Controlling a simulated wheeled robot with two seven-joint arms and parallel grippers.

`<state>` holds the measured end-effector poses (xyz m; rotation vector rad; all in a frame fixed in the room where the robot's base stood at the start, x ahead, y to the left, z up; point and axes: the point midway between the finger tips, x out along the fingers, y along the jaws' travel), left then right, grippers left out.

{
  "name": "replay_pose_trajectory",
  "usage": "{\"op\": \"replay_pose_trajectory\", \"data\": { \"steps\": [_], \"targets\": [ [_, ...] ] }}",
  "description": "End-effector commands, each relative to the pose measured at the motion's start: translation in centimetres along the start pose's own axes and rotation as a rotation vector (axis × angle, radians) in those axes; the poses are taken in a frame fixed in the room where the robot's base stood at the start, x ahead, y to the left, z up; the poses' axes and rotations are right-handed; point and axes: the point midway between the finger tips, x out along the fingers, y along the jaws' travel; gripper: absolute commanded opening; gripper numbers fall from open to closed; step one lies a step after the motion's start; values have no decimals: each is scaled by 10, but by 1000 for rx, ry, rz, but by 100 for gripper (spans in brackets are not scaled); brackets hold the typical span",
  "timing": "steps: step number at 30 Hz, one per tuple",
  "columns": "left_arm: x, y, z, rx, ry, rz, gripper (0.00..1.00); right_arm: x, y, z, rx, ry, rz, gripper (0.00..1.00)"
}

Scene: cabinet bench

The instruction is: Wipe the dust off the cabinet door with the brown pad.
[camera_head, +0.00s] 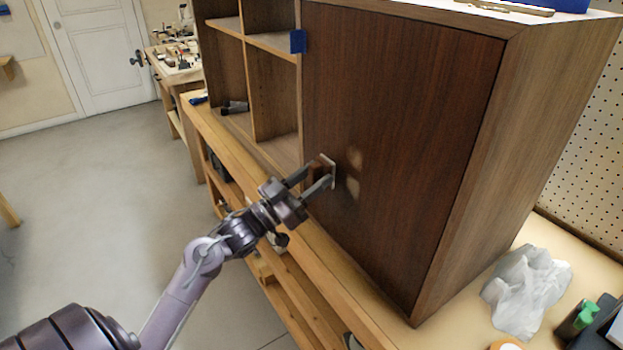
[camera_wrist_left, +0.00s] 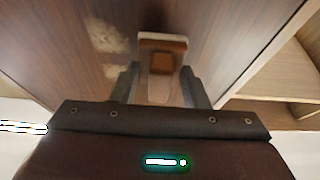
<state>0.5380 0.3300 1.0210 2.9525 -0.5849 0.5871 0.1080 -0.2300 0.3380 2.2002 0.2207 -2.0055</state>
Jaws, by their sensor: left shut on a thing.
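The dark wooden cabinet door (camera_head: 410,120) stands upright on the bench and is closed. Pale dust patches (camera_head: 353,172) lie on its lower left part; they also show in the left wrist view (camera_wrist_left: 108,38), left of the pad. My left gripper (camera_head: 322,182) is shut on the brown pad (camera_head: 319,167), which has a pale flat face turned to the door. The pad is at the door's left edge, beside the dust; whether it touches the door I cannot tell. In the left wrist view the pad (camera_wrist_left: 162,62) sits between the two fingers. My right gripper is not in view.
Open shelves (camera_head: 262,85) adjoin the door on the left, with a blue item (camera_head: 298,41) at their edge. A crumpled clear plastic bag (camera_head: 527,290) and a green-and-black object (camera_head: 582,318) lie on the bench at right. The floor at left is clear.

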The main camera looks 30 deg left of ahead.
Motion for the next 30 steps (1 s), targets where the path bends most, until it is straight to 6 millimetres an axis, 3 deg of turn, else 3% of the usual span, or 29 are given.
{"op": "replay_pose_trajectory", "data": {
  "steps": [30],
  "targets": [
    [10,0,4,0,1,0,10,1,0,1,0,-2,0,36]
  ]
}}
